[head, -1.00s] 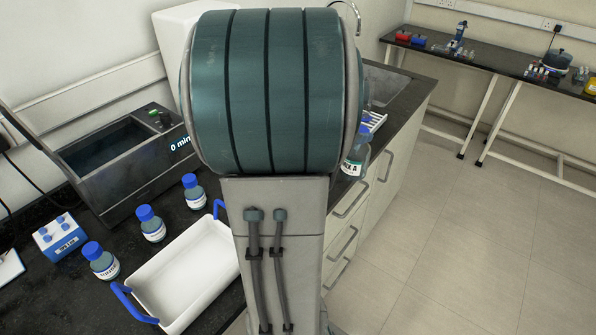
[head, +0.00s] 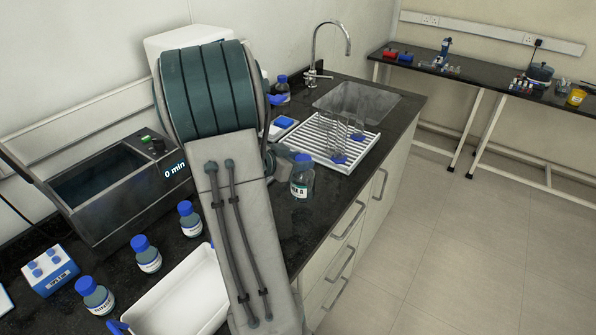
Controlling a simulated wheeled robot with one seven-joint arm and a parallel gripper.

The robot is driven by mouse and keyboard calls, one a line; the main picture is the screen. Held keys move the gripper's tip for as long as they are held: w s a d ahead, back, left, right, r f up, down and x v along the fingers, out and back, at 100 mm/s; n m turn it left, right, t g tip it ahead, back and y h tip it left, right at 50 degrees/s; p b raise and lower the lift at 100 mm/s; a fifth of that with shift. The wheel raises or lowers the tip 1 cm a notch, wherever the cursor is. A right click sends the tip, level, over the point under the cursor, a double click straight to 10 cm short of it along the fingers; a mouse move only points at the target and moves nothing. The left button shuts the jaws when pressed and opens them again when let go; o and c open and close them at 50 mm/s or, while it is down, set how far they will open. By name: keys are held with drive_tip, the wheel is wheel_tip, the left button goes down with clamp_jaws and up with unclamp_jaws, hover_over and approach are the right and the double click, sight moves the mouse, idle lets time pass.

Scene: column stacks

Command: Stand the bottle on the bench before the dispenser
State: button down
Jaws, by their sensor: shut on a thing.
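A clear bottle (head: 302,181) with a blue cap and a white label ending in "A" is upright over the bench (head: 318,222), just right of my arm. My gripper (head: 287,161) shows only in part behind my arm, at the bottle's left side, and is shut on it. The fingertips are mostly hidden. I cannot tell whether the bottle's base touches the bench. I cannot make out the dispenser for certain; my arm covers part of the bench behind it.
A white rack (head: 318,140) with glassware lies beyond the bottle, before the sink (head: 358,103). Several blue-capped bottles, including one at left (head: 146,254), stand by a white tray (head: 186,297) and a water bath (head: 110,195). Another bottle (head: 282,90) stands at the back.

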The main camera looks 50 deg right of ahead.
sight(303, 178)
drive_tip(key=shift+f, duration=2)
drive_tip(key=shift+f, duration=0.1)
drive_tip(key=c, duration=0.9)
unclamp_jaws()
drive_tip(key=shift+o, duration=0.2)
